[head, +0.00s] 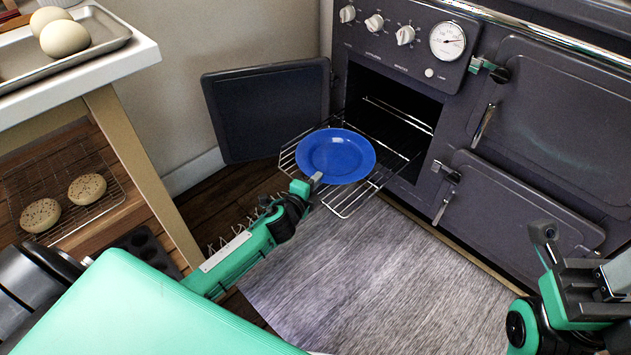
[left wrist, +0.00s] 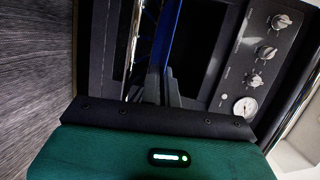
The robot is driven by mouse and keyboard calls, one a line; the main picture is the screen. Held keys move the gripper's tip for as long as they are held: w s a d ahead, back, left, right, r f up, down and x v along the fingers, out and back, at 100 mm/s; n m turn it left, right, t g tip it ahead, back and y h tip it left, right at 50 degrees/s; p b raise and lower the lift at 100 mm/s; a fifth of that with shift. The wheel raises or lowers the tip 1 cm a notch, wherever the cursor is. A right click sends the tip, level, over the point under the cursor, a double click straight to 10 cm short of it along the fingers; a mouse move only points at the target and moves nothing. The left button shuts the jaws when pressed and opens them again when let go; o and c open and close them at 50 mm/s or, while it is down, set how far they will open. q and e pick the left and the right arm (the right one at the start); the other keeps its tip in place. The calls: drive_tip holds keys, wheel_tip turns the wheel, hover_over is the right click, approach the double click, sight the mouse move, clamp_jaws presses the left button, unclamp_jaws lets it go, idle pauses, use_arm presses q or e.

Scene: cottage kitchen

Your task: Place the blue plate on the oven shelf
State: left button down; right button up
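The blue plate (head: 335,155) is over the pulled-out wire oven shelf (head: 352,203) in front of the open oven. My left gripper (head: 316,179) is at the plate's near rim, with its fingers closed on that rim. In the left wrist view the plate (left wrist: 172,35) shows edge-on between the fingers (left wrist: 163,85), with the shelf's wires (left wrist: 133,45) beside it. The plate looks about level; I cannot tell whether its underside touches the wires. My right gripper (head: 545,240) is at the lower right, away from the plate; its fingers are not clear.
The oven door (head: 268,110) stands open to the left of the cavity (head: 385,110). The oven front has knobs, a gauge (head: 447,40) and closed doors. A table (head: 135,50) with a tray of eggs is at the left. The floor mat (head: 370,280) is clear.

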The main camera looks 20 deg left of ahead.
use_arm(q)
drive_tip(key=c, duration=1.9)
unclamp_jaws()
drive_tip(key=shift+f, duration=0.1)
drive_tip(key=shift+c, duration=0.2)
